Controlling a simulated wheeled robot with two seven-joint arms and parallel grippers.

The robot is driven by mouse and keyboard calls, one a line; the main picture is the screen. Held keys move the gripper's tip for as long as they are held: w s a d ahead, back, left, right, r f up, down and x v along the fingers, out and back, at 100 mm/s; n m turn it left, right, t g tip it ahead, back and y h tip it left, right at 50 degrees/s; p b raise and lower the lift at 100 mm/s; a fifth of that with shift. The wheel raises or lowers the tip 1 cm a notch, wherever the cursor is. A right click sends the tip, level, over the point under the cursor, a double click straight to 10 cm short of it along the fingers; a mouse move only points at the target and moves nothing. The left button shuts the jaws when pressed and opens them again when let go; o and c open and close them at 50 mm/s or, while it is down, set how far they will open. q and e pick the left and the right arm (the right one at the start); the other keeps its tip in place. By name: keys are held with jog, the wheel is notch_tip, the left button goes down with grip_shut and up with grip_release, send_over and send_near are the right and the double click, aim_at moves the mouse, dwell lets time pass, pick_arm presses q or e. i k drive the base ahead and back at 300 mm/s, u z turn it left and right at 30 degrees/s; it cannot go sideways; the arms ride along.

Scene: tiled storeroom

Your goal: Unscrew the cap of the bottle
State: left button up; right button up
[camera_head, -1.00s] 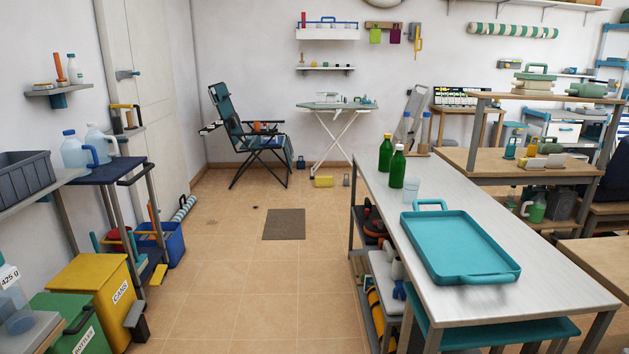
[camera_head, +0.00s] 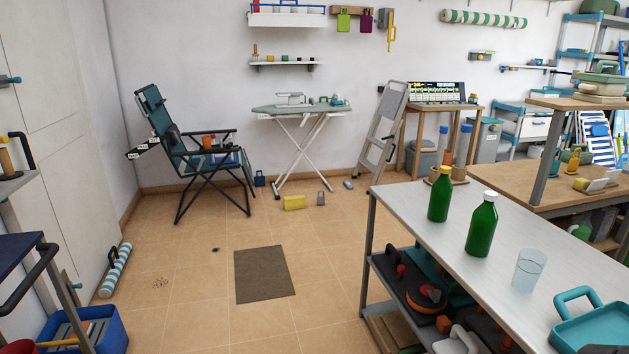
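Two green bottles stand upright on the white table (camera_head: 540,262) at the right. The nearer bottle (camera_head: 481,228) has a white cap (camera_head: 490,196). Neither of my grippers shows in the head view, so nothing of mine is near the bottles in the picture.
A clear cup (camera_head: 528,270) and a teal tray (camera_head: 592,330) share the table. The shelf below (camera_head: 400,293) holds several items. A folding chair (camera_head: 185,160) and an ironing board (camera_head: 300,110) stand at the back. The floor around the brown mat (camera_head: 264,274) is mostly clear.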

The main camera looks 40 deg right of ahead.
aim_at(442, 189)
jog(key=z, duration=0.8)
jog(key=i, duration=1.45)
jog(key=z, duration=1.3)
